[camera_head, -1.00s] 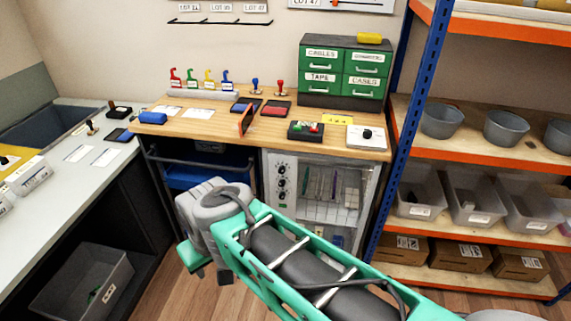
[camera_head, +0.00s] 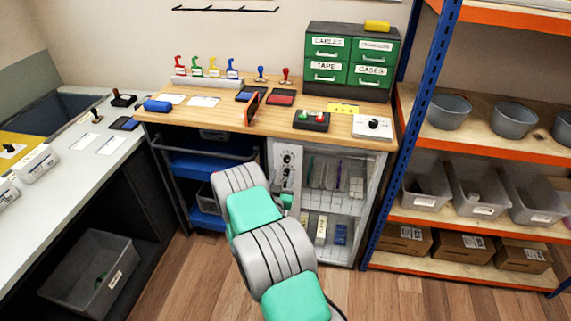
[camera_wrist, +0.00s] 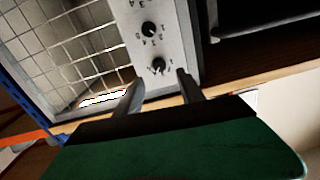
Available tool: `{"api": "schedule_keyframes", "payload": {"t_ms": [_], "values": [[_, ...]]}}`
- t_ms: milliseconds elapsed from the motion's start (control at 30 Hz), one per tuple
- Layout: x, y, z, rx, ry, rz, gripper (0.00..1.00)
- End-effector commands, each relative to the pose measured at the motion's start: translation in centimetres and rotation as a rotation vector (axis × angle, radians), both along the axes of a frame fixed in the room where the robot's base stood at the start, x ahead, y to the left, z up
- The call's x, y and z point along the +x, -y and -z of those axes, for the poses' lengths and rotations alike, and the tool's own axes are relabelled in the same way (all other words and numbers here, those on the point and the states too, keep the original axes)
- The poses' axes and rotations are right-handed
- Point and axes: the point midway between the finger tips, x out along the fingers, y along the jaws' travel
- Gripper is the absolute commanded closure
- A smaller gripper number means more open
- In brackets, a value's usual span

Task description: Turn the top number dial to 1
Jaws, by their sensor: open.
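The dial panel stands at the left edge of the wire-fronted cabinet under the wooden bench. Its top number dial (camera_head: 287,158) is a black round knob, with a second dial (camera_head: 285,171) below it; my arm hides the panel's lower part. In the wrist view the scene is turned over, so the top dial (camera_wrist: 158,65) is the one nearer the bench edge, and another dial (camera_wrist: 149,29) is beyond it. My gripper (camera_wrist: 157,80) is open and empty, its fingertips just short of the top dial, one on each side. The dial's setting is too small to read.
The wooden bench top (camera_head: 220,119) overhangs close by the panel. The cabinet's wire grid (camera_wrist: 75,45) is beside the dials. A blue-posted shelf rack (camera_head: 416,130) stands right of the cabinet, and a blue cart tray (camera_head: 200,165) is left of it.

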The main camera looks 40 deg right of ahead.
Motion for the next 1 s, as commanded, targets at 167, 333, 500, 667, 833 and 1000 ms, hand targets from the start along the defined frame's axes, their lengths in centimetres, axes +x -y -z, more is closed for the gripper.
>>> {"api": "schedule_keyframes", "payload": {"t_ms": [167, 333, 500, 667, 833, 1000], "values": [[1.9, 2.6, -0.5, 0.0, 0.004, 0.004, 0.54], [3.8, 4.9, -0.3, 0.001, 0.002, 0.005, 0.54], [4.5, 5.6, -0.2, 0.0, 0.0, 0.002, 0.54], [4.5, 5.6, -0.1, 0.0, 0.0, 0.002, 0.54], [4.5, 5.5, -0.1, 0.0, 0.0, 0.002, 0.66], [4.5, 5.5, -0.2, 0.0, 0.0, 0.002, 0.8]]}}
